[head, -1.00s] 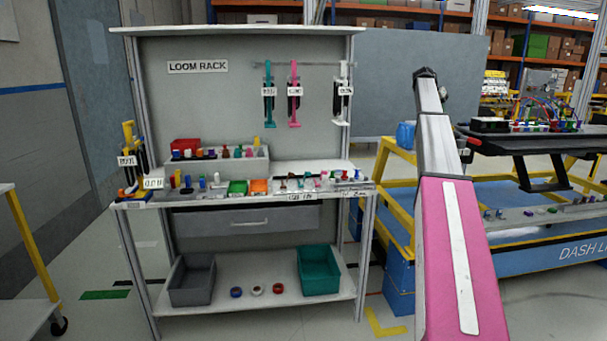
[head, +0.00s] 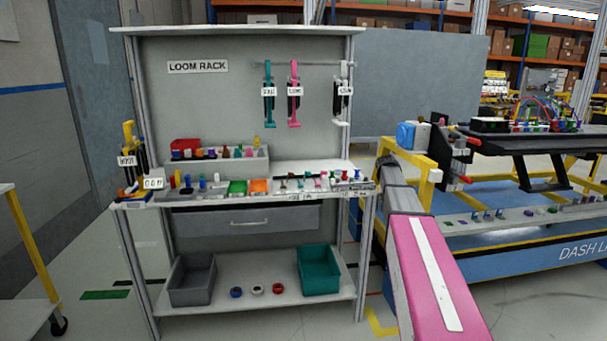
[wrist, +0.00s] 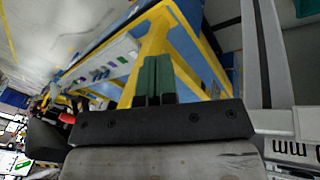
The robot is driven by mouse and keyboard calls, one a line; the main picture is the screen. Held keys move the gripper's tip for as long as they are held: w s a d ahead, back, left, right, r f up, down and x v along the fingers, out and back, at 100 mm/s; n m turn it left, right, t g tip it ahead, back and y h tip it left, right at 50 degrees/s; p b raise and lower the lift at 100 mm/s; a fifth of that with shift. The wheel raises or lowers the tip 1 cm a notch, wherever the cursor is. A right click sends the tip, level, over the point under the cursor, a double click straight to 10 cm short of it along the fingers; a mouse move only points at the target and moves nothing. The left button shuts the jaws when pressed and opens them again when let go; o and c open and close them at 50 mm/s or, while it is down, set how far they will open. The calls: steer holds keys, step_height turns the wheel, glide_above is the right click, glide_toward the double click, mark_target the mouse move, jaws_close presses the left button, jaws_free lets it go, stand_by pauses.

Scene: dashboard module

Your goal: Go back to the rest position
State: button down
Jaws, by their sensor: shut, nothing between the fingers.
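In the wrist view my gripper (wrist: 157,80) shows two green fingertips close together, shut with nothing between them. They point toward a yellow frame (wrist: 150,48) and the blue panel of the dashboard stand; whether they touch anything cannot be told, but they look apart from it. In the head view my pink and grey arm reaches up from the bottom right, its end near the right edge of the loom rack (head: 230,208). My gripper cannot be made out in the head view.
The yellow stand frame (head: 437,177) is close to my arm, with a blue container (head: 405,135) and a black fixture (head: 440,148) on it. The dashboard table (head: 545,147) is at right. Open floor (head: 110,258) lies left of the rack.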

steer(key=s+a+f+n+y, duration=0.1)
steer(key=s+a+f, duration=0.5)
steer(key=s, duration=0.4)
steer(key=s+a+f+n+y, duration=0.1)
steer(key=s+a+f, duration=0.5)
steer(key=s, duration=0.5)
steer(key=s+a+f+n+y, duration=0.1)
steer(key=s+a+f, duration=0.6)
steer(key=s, duration=0.4)
steer(key=shift+f+n+y, duration=0.4)
steer(key=shift+f, duration=0.2)
steer(key=c, duration=1.4)
jaws_free()
steer(key=shift+s+a+f+g, duration=0.1)
steer(key=shift+s+f+g, duration=0.05)
steer(key=shift+s+g, duration=0.15)
steer(key=shift+c, duration=0.2)
steer(key=o, duration=0.4)
steer(key=shift+c, duration=0.2)
